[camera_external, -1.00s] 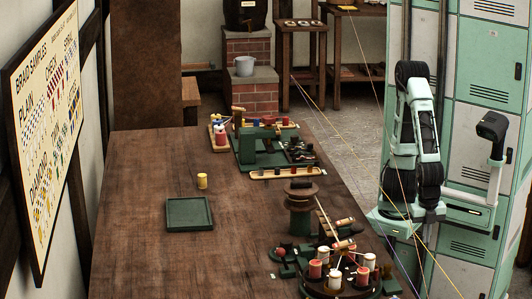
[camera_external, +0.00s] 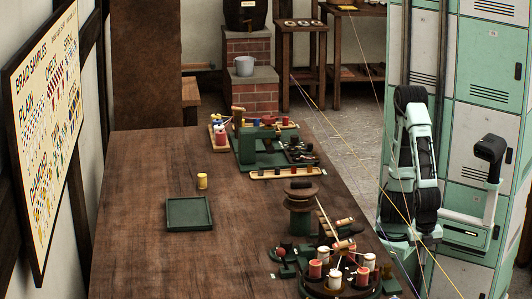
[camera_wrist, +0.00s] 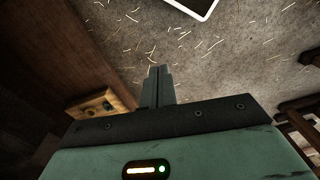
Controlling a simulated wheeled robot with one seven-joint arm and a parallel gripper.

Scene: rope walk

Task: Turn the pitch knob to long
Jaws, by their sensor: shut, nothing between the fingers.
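My gripper (camera_wrist: 158,72) shows in the wrist view with its two fingers together and nothing between them. It points out over a grey floor. A small wooden plate with dark green round parts (camera_wrist: 94,104) shows left of the fingers, apart from them; I cannot tell whether one of these is the pitch knob. In the external view a braiding machine with red and white bobbins (camera_external: 338,278) stands at the table's near right. No pitch knob or "long" mark can be made out there. My arm is folded to the right of the table, and my fingers cannot be made out there.
The wooden table (camera_external: 140,225) holds a green tray (camera_external: 189,213), a yellow spool (camera_external: 202,181) and a second green machine (camera_external: 262,148) further back. Green lockers (camera_external: 478,75) stand close behind my arm. Thin cords (camera_external: 348,143) run across the space beside the table.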

